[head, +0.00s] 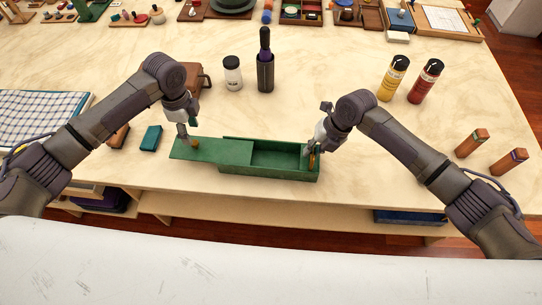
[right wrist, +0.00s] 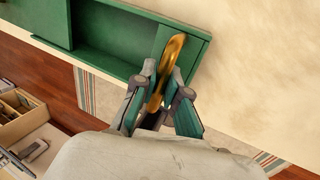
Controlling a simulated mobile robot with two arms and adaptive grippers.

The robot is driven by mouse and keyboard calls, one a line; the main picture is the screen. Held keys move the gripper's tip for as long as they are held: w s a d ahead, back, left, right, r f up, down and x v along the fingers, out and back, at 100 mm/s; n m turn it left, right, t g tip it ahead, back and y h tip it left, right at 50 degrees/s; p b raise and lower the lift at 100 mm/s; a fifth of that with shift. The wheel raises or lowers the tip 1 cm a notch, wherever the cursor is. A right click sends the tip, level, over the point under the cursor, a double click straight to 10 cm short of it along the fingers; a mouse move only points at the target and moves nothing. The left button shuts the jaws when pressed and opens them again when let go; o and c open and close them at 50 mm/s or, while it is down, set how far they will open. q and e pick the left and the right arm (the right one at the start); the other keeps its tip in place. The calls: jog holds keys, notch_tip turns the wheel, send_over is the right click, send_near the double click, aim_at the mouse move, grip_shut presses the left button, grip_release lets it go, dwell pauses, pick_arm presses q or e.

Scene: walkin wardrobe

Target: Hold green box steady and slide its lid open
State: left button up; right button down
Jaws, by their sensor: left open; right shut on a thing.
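The green box (head: 270,173) lies near the front edge of the table, its long side across my view. Its lid (head: 226,150) is slid to the left and sticks out past the box, so the right part of the box is open and looks empty. My right gripper (head: 310,150) is shut on a gold handle (right wrist: 167,72) at the right end of the box, also seen in the right wrist view (right wrist: 112,52). My left gripper (head: 184,138) is open at the lid's left end, beside a small gold part (head: 191,147); whether it touches is unclear.
A teal block (head: 151,138) lies left of the lid. A white jar (head: 232,73) and a dark bottle (head: 265,72) stand behind the box. Wooden blocks (head: 471,143) stand at right. Table in front of the cans is clear.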

jog(key=c, duration=1.1)
grip_release()
jog(key=shift+a, duration=0.1)
jog(key=shift+c, duration=0.2)
jog(key=shift+r, duration=0.1)
